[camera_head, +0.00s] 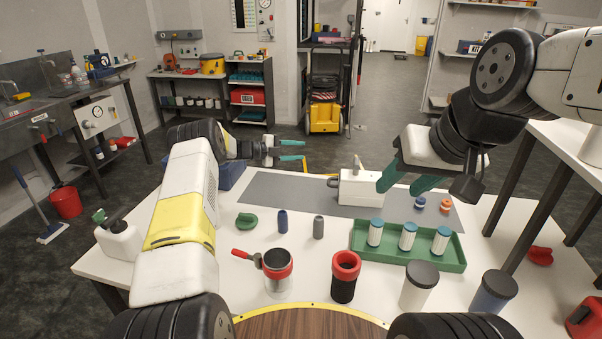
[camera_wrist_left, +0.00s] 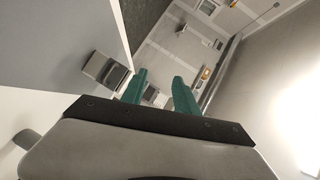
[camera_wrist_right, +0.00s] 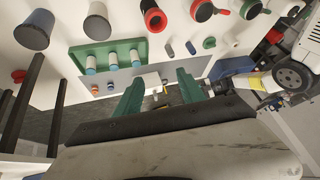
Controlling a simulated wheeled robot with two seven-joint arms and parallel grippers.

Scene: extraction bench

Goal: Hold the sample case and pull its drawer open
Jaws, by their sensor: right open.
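The white sample case (camera_head: 362,187) stands on the grey mat at the far side of the table, with a handle on top and a dark-ended pull (camera_head: 333,182) on its left side. No open drawer shows. My left gripper (camera_head: 304,151) is open and empty, left of the case and apart from it; its spread fingers show in the left wrist view (camera_wrist_left: 158,80). My right gripper (camera_head: 397,190) is open, just right of the case and nearer the camera in the picture. In the right wrist view the case (camera_wrist_right: 152,80) appears beyond and between the open fingers (camera_wrist_right: 159,78).
A green tray (camera_head: 440,263) with several capped vials lies in front of the case. Small orange and blue pieces (camera_head: 446,204) are on the mat (camera_head: 265,187) at right. Cups, jars and two small cylinders (camera_head: 318,227) stand nearer. The mat's left part is clear.

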